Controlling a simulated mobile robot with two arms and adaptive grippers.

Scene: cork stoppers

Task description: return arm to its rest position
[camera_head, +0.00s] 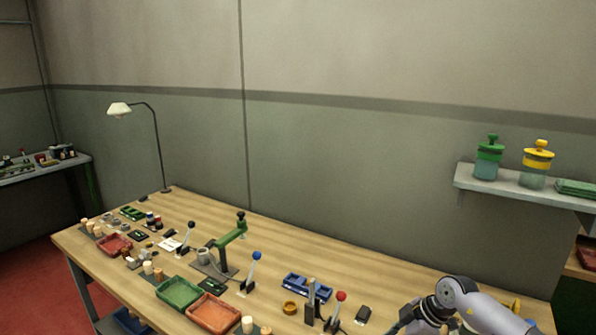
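My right arm enters at the lower right of the head view and reaches over the near right part of the workbench (330,262). Its gripper (400,328) is at the bottom edge, to the right of a red-knobbed lever (341,296). The fingers are small and partly cut off by the frame, so I cannot tell whether they are open or hold anything. My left arm and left gripper are not in view.
Green tray (178,291) and red tray (214,313) lie near the front edge. A green-armed press (231,236), a blue-knobbed lever (257,256) and a blue holder (307,288) stand nearby. A wall shelf (515,184) carries jars above my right arm. The bench's back strip is mostly clear.

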